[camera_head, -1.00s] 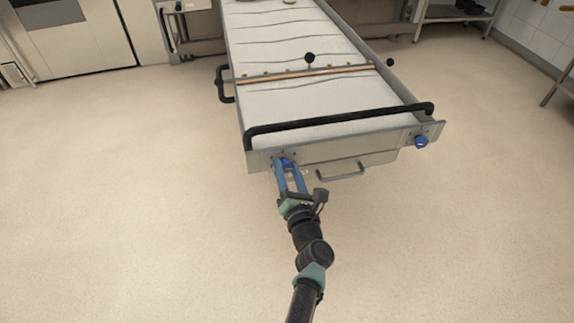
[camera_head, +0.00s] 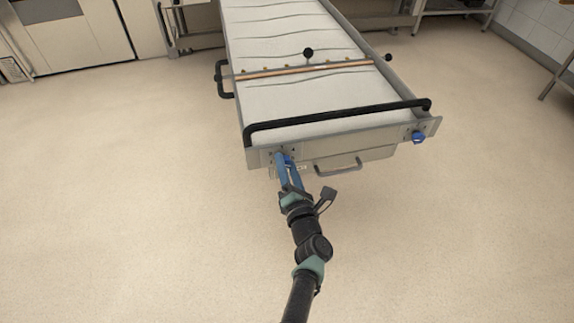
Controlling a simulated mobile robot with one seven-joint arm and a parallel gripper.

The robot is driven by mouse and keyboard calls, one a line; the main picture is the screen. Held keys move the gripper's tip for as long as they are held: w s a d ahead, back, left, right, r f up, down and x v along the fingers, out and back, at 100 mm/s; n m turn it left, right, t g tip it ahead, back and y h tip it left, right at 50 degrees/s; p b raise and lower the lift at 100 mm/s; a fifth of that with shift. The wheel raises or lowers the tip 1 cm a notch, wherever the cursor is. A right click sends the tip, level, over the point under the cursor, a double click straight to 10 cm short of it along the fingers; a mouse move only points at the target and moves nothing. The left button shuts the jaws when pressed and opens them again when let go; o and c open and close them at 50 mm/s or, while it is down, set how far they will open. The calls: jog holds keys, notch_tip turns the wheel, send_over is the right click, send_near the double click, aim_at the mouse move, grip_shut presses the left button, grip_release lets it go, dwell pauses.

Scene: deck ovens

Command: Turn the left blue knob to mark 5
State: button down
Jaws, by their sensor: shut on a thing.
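The left blue knob (camera_head: 289,158) sits on the front metal plate of the long cloth-covered loader, at its left end. My gripper (camera_head: 286,160) has its blue fingers around this knob and is shut on it. The fingers hide most of the knob, and the marks around it are too small to read. A second blue knob (camera_head: 418,137) is on the right end of the same plate, apart from my gripper.
A black bar handle (camera_head: 340,118) runs across the loader (camera_head: 300,60) just above the plate. A grey drawer-type handle (camera_head: 338,166) sits right of my gripper. The floor (camera_head: 120,200) around is clear.

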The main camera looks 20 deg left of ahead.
jog(key=shift+c, duration=1.8)
grip_release()
jog(key=p+v, duration=0.4)
jog(key=v, duration=0.9)
jog(key=shift+r, duration=0.1)
